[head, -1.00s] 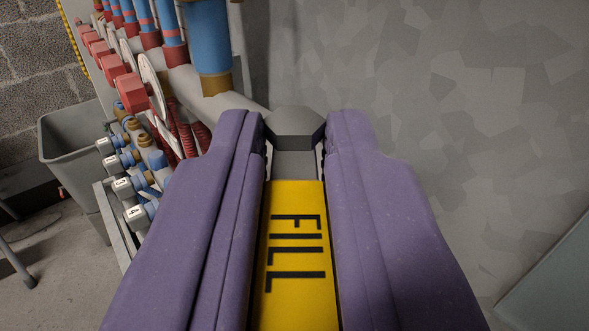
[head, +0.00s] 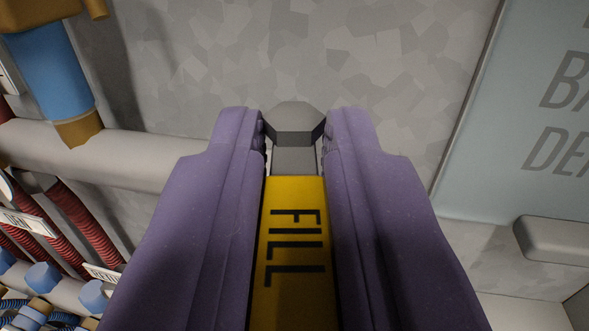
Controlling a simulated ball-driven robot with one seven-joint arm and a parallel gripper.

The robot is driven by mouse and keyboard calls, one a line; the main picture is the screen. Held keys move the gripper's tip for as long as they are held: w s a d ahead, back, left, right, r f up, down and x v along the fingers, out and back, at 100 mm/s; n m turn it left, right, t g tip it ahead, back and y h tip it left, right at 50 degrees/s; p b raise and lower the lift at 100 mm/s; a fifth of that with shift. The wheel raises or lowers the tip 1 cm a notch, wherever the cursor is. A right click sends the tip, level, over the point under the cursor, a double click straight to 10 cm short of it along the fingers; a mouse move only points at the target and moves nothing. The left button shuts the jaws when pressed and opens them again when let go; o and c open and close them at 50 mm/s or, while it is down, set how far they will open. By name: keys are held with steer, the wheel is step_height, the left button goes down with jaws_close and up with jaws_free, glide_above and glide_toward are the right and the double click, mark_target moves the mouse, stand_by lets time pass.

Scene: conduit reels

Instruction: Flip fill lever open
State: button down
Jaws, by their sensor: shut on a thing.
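The fill lever (head: 296,215) is a yellow bar with black FILL lettering, running up the middle of the head view. Its far end is bare grey metal, meeting a dark grey faceted hub (head: 295,120). My gripper (head: 295,150) has two purple padded fingers, one along each side of the lever, shut on it. The fingertips reach close to the hub. The near end of the lever runs out of the picture at the bottom.
A grey horizontal pipe (head: 110,157) with a blue vertical section (head: 50,72) lies at left. Below it are red coiled hoses (head: 80,218) and blue-capped fittings (head: 43,276). A pale lettered panel (head: 520,110) and a grey rounded block (head: 565,240) are at right. The patterned wall fills the back.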

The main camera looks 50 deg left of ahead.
steer(key=shift+s+a+m+t+h, duration=0.15)
steer(key=shift+a+m+t+h, duration=0.05)
steer(key=shift+m+t+h, duration=1)
steer(key=shift+h, duration=0.4)
steer(key=c, duration=1.1)
jaws_free()
steer(key=shift+o, duration=0.2)
steer(key=shift+s, duration=0.1)
steer(key=p+v, duration=0.1)
steer(key=v, duration=0.6)
steer(key=shift+s+d, duration=0.25)
